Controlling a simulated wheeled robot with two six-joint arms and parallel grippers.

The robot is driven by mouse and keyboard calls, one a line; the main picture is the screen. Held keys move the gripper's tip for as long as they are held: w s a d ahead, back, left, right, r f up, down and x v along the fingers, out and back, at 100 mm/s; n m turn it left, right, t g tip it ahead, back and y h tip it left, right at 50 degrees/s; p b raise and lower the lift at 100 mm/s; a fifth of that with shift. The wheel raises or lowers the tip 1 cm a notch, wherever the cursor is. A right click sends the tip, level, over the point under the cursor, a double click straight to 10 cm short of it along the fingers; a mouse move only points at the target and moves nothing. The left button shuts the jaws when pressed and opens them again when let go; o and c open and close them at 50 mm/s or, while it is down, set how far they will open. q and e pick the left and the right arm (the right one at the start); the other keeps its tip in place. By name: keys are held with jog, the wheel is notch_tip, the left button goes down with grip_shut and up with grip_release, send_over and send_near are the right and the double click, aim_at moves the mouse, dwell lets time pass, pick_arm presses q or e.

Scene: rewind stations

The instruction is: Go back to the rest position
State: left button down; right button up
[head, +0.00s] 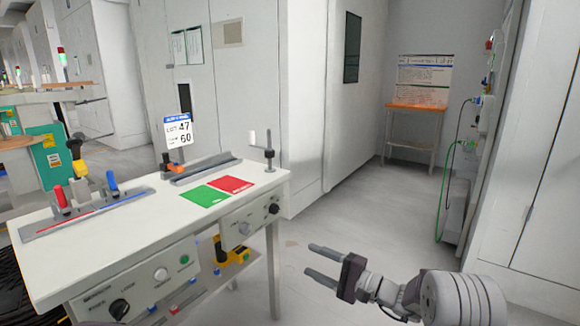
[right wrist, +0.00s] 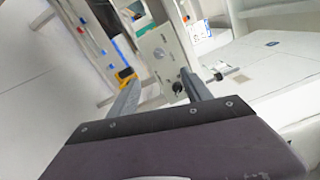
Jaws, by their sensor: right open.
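My right gripper (head: 325,265) is at the lower right of the head view, over the floor to the right of the white workstation table (head: 140,240). Its two fingers are apart with nothing between them. In the right wrist view the open fingers (right wrist: 160,95) point toward the front of the table, with a clear gap to it. My left gripper does not show in either view.
The table holds a green mat (head: 204,196), a red mat (head: 231,184), a number sign (head: 178,131) and a rack with red and blue handles (head: 88,214). A yellow tool (head: 236,250) sits below. A small wooden table (head: 416,108) stands far back. The floor (head: 350,205) between is clear.

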jog(key=s+a+r+n+g+y, duration=0.1)
jog(key=s+a+r+n+g, duration=0.2)
jog(key=s+a+r+n, duration=0.25)
jog(key=s+a+f+n+g+h, duration=0.1)
jog(key=s+a+f+g+h, duration=0.15)
jog(key=s, duration=0.35)
jog(key=s+a+f+g+h, duration=0.1)
jog(key=s+f+g, duration=0.2)
jog(key=s, duration=0.3)
jog(key=s+d+f+n+g+h+p, duration=0.1)
jog(key=s+d+f+n+g+h, duration=0.1)
jog(key=s+d+f+h, duration=0.45)
jog(key=s+d+f+n+h, duration=0.2)
jog(key=s+d+f+h, duration=0.45)
jog(key=d, duration=0.55)
pick_arm(q)
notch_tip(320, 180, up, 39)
jog(key=p, duration=3.8)
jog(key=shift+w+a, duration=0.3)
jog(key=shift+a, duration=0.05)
pick_arm(e)
notch_tip(320, 180, up, 37)
jog(key=w+m+t, duration=0.1)
jog(key=shift+w+d+y, duration=0.25)
jog(key=shift+w+y, duration=0.1)
jog(key=shift+y, duration=0.1)
